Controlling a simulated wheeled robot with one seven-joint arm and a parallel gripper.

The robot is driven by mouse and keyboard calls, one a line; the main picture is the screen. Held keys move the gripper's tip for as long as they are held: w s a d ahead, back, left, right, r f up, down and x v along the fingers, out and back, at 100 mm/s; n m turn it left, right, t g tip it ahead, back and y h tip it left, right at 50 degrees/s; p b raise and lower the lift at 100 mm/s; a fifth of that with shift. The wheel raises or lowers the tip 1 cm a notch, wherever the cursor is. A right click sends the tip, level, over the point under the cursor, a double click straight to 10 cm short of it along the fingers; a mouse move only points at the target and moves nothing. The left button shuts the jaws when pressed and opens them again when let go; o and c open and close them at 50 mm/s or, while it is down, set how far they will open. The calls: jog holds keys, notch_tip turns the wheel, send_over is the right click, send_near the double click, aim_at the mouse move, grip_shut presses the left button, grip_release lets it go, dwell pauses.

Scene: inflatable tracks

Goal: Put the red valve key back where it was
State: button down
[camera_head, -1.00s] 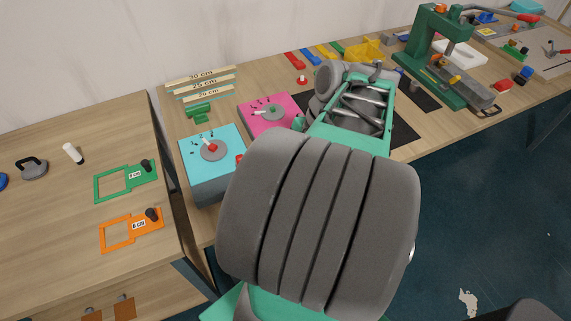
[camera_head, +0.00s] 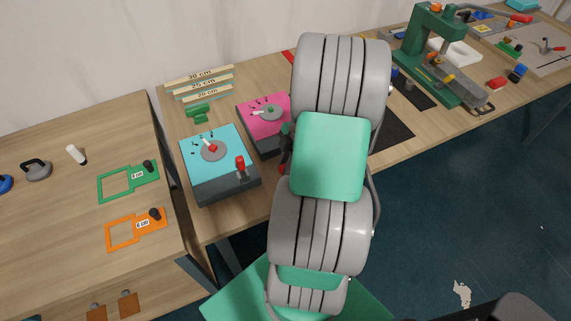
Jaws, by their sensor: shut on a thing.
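My gripper (camera_head: 285,155) is mostly hidden behind my own arm, at the right front edge of the pink box (camera_head: 258,127). Only a dark sliver of it shows. A small red bit (camera_head: 281,169), which looks like part of the red valve key, shows at it, and the gripper is shut on it. How the key sits in the jaws is hidden. The pink box has a grey dial on top. The blue box (camera_head: 195,165) in front of it has a grey dial with a red centre (camera_head: 212,148) and an upright red lever (camera_head: 240,164).
Wooden length strips (camera_head: 200,84) and a green part (camera_head: 198,112) lie behind the boxes. A red bar (camera_head: 288,57) shows left of my arm. A green press (camera_head: 425,50) stands at right. The left table holds green (camera_head: 112,189) and orange (camera_head: 118,235) frames.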

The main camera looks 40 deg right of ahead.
jog(key=shift+f, duration=0.2)
jog(key=c, duration=1.3)
grip_release()
jog(key=b+v, duration=0.2)
jog(key=v, duration=1)
jog(key=w+a+r+m+h, duration=0.1)
jog(key=w+a+r+m, duration=0.1)
jog(key=a, duration=0.3)
jog(key=w+a+r+m+h, duration=0.1)
jog(key=w+a+r+m, duration=0.1)
jog(key=a, duration=0.3)
jog(key=s+a+m+t, duration=0.1)
jog(key=a+m, duration=0.2)
jog(key=a, duration=0.2)
jog(key=s+a+r+m+t+h, duration=0.1)
jog(key=a+m, duration=0.3)
jog(key=a, duration=0.1)
jog(key=s+a+r+m+t, duration=0.1)
jog(key=a+m, duration=0.2)
jog(key=a, duration=0.2)
jog(key=shift+a+m+h, duration=0.1)
jog(key=shift+m+h, duration=0.2)
jog(key=shift+m, duration=0.1)
